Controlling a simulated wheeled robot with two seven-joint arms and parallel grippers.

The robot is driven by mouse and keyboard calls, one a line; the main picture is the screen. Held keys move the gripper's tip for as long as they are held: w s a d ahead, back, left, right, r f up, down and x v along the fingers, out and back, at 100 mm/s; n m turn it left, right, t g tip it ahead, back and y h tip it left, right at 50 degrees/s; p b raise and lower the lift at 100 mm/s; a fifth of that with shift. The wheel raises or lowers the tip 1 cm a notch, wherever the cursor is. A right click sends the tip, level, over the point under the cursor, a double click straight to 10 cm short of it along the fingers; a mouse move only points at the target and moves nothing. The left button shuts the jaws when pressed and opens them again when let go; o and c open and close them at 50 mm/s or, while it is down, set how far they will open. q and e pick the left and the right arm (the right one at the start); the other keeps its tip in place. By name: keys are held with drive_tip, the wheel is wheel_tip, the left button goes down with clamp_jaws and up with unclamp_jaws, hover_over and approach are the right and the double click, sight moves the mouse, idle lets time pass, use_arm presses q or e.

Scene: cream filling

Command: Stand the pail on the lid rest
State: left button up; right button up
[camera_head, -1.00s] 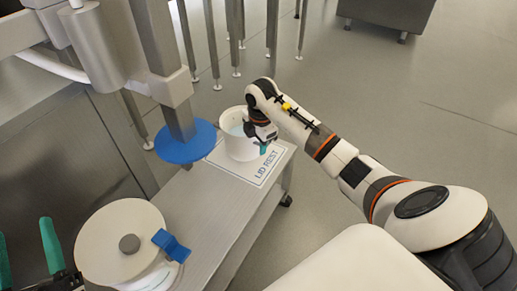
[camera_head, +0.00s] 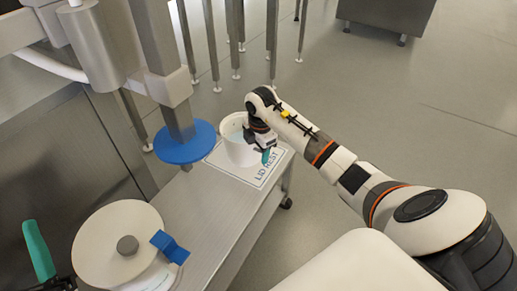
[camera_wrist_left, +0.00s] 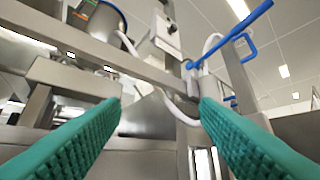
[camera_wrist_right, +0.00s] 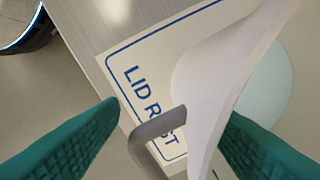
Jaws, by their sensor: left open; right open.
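The white pail (camera_head: 241,152) stands upright on the lid rest (camera_head: 216,157), a white panel with a blue border and lettering, at the bench's far end. Its pale inside shows from above. In the right wrist view the pail's wall (camera_wrist_right: 208,110) and a grey handle (camera_wrist_right: 160,125) lie between the fingers. My right gripper (camera_head: 267,150) is open at the pail's right side; one finger (camera_wrist_right: 70,140) is outside, the other is partly hidden by the wall. Contact is unclear. My left gripper (camera_wrist_left: 160,125) is open and empty; one green finger shows at the lower left in the head view.
A lidded white tub (camera_head: 105,240) with a blue clip (camera_head: 170,247) stands on the near bench. A blue disc (camera_head: 185,143) on a steel column (camera_head: 158,45) hangs close left of the pail. Floor right of the bench (camera_head: 205,215) is clear.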

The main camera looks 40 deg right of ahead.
drive_tip(key=shift+r, duration=0.15)
drive_tip(key=shift+r, duration=0.25)
drive_tip(key=r+p, duration=0.1)
drive_tip(key=r, duration=0.3)
drive_tip(key=r+p, duration=0.1)
drive_tip(key=r, duration=0.1)
drive_tip(key=shift+s+r+p, duration=0.25)
drive_tip(key=shift+r+p, duration=0.05)
drive_tip(key=shift+p, duration=0.05)
drive_tip(key=shift+r, duration=0.2)
use_arm(q)
drive_tip(key=w+f+g+y, duration=0.2)
drive_tip(key=w+f+g, duration=0.1)
drive_tip(key=f+g, duration=0.4)
wheel_tip(320, 180, down, 2)
drive_tip(key=shift+w+a+f, duration=0.15)
drive_tip(key=shift+w+a, duration=0.1)
drive_tip(key=shift+w, duration=0.05)
